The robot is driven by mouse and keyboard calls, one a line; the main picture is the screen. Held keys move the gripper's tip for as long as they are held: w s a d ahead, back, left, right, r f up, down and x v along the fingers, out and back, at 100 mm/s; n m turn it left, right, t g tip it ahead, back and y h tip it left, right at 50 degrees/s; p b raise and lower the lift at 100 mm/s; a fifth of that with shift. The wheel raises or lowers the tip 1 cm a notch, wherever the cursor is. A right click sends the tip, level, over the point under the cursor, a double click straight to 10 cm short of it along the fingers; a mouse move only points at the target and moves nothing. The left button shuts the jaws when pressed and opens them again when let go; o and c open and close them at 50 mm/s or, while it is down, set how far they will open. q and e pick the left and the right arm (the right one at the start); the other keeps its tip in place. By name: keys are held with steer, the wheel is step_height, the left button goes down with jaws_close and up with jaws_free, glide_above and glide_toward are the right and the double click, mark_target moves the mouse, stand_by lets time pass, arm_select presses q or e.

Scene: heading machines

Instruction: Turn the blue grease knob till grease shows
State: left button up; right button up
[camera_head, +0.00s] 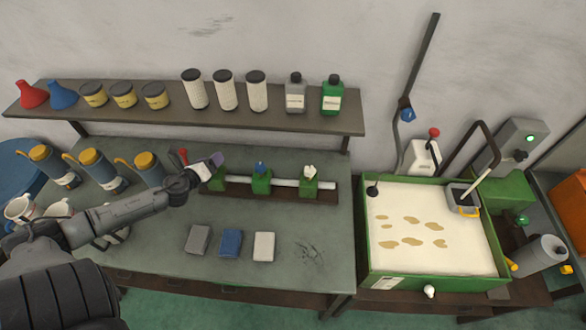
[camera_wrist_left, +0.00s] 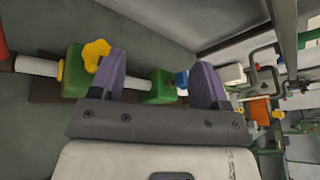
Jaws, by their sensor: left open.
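The blue grease knob (camera_head: 260,167) sits on top of the middle green block (camera_head: 261,184) of a pipe (camera_head: 286,182) along the back of the bench. My left gripper (camera_head: 214,162) is open and empty, left of the blue knob and apart from it, above the left green block (camera_head: 217,181). In the left wrist view the blue knob (camera_wrist_left: 181,79) shows between the purple fingers of my left gripper (camera_wrist_left: 160,80), close beside the right finger, which partly hides it. A yellow knob (camera_wrist_left: 97,52) shows beside the left finger. My right gripper is out of view.
Mugs and yellow-topped cans (camera_head: 98,166) stand at left. Grey, blue and white blocks (camera_head: 231,243) lie in front. A shelf (camera_head: 210,118) of containers hangs behind. A green-walled tray (camera_head: 372,265) stands right.

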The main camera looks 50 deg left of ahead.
arm_select(q)
steer(key=w+d+f+m+h, duration=0.1)
steer(key=d+m+h, duration=0.1)
steer(key=m, duration=0.2)
steer(key=m+h, duration=0.5)
steer(key=m, duration=0.3)
glide_toward(258, 166)
steer(key=x, duration=0.8)
steer(key=shift+w+d+f, duration=0.1)
steer(key=shift+w, duration=0.2)
steer(key=shift+x, duration=0.95)
steer(key=shift+c, duration=0.5)
